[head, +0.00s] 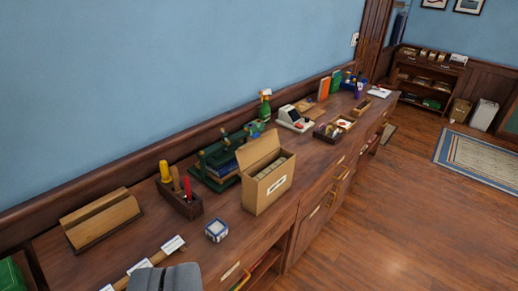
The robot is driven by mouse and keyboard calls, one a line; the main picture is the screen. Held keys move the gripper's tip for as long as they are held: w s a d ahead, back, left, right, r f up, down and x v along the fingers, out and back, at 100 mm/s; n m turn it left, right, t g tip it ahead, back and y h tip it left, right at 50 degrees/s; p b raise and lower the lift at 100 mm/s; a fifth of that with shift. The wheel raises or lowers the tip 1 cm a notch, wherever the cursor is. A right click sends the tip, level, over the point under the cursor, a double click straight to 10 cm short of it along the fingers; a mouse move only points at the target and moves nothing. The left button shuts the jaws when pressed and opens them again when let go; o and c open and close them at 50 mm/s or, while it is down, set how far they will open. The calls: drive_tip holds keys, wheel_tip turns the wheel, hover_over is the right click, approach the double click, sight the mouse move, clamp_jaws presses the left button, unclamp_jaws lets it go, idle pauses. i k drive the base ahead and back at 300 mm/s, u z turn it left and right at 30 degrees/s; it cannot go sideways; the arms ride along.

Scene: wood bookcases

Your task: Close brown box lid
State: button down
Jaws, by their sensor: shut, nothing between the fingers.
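The brown box (269,192) stands on the long wooden counter, right of the picture's middle. Its lid (259,152) is open and stands up at the back left of the box. My gripper (165,279) shows as a grey shape at the bottom edge, partly cut off. It is shut and empty, in front of and left of the box, and apart from it.
A green rack with books (217,163) stands close behind the box. A tool holder (180,198) and a blue-and-white cube (216,230) are to its left. The wooden counter (130,262) has bare space near the cube. The wood floor (370,225) at right is clear.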

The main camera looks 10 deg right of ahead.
sight(250, 153)
drive_tip(key=z, duration=0.75)
drive_tip(key=i, duration=1.9)
drive_tip(key=u, duration=0.8)
